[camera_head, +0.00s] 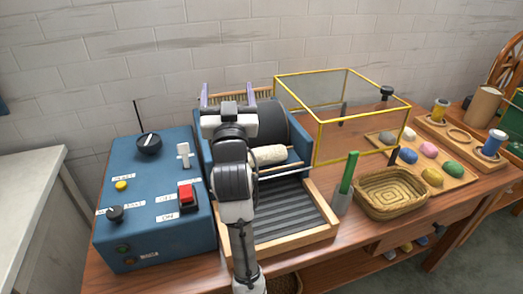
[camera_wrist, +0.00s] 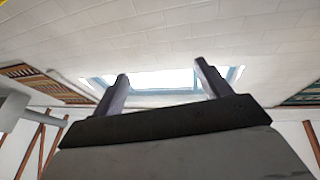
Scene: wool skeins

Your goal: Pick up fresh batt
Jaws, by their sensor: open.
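A cream, fluffy roll, which looks like the batt (camera_head: 270,154), lies at the front of the dark drum (camera_head: 285,122) of the blue carding machine. My arm covers part of the machine and possibly the roll's left end. My gripper (camera_wrist: 162,72) is open and empty in the wrist view, its two purple-grey fingers wide apart against a pale wall and a bright window. In the head view, pale purple finger-like tips show beyond my arm, above the machine's back. The roll is not in the wrist view.
A blue control box (camera_head: 150,200) with a red switch stands left of my arm. A yellow-framed clear case (camera_head: 318,135) stands right of the drum. A green-handled tool (camera_head: 348,172), a woven basket (camera_head: 391,193) and a tray of coloured wool balls (camera_head: 460,182) are on the right.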

